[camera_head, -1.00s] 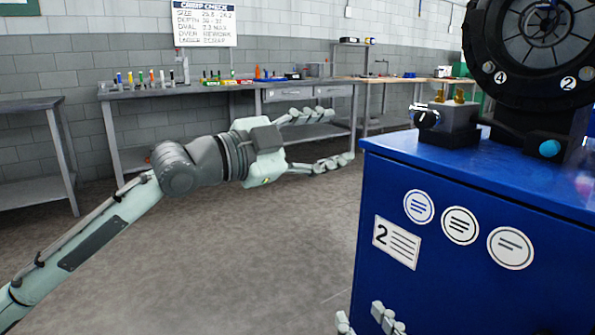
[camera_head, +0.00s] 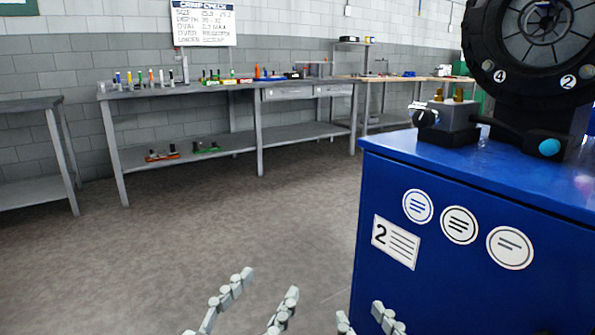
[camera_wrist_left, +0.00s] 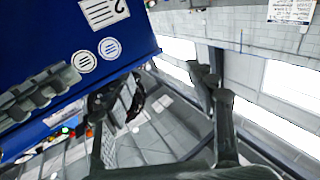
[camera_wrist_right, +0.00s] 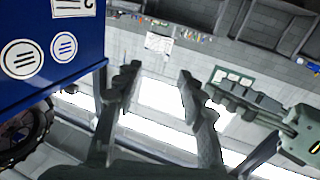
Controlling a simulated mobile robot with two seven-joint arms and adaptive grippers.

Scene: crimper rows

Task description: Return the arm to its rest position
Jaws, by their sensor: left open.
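My left gripper (camera_head: 268,283) is low in the head view, left of the blue cabinet, with its two pale fingers pointing up and apart. It is open and empty. In the left wrist view its dark fingers (camera_wrist_left: 166,72) stand apart with nothing between them. My right gripper (camera_head: 360,313) shows at the bottom edge, in front of the cabinet. Its fingers stand apart and empty in the right wrist view (camera_wrist_right: 158,70). Both arms behind the grippers are out of the head view.
The blue cabinet (camera_head: 385,285) with a crimping machine (camera_head: 545,45) on top stands close at the right. A grey workbench (camera_head: 180,92) with tools and small racks runs along the back wall. The floor (camera_head: 200,230) between is clear.

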